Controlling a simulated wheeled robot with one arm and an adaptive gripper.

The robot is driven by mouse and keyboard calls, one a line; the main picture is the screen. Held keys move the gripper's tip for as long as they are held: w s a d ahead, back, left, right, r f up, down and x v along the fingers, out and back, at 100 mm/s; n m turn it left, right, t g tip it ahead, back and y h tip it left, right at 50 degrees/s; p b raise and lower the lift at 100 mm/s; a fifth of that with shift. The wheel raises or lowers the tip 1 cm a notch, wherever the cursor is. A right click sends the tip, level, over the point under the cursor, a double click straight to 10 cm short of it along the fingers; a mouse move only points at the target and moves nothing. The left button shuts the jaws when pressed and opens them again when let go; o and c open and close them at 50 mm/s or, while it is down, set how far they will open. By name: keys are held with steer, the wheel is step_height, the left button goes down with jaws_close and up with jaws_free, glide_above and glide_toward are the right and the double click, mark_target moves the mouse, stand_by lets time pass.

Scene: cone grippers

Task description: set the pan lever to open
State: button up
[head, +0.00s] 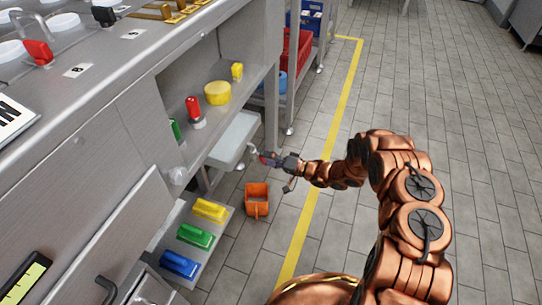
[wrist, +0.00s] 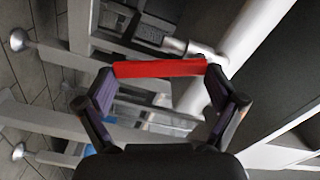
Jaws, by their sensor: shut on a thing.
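A red lever (wrist: 160,68) lies crosswise between the fingertips of my gripper (wrist: 161,75) in the wrist view. One finger is at each end of it, and the gripper is shut on it. A metal fitting (wrist: 192,48) shows just behind the lever, beside a pale pipe. In the head view, my gripper (head: 270,160) is at the front right corner of a pale grey pan (head: 235,138) under the counter. The lever is tiny there and mostly hidden by the gripper, so I cannot tell its exact setting.
An orange bin (head: 257,201) stands on the floor below my gripper. A low shelf holds yellow, green and blue brushes (head: 196,236). A red-topped bottle (head: 194,112) and a yellow tub (head: 217,92) stand on the counter's shelf. The tiled floor to the right is clear.

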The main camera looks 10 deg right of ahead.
steer(key=shift+s, duration=0.1)
stand_by(0.3)
steer(key=o, duration=1.3)
steer(key=shift+m, duration=0.3)
steer(key=v, duration=1.1)
steer(key=shift+s+d, duration=0.25)
steer(key=shift+d, duration=0.1)
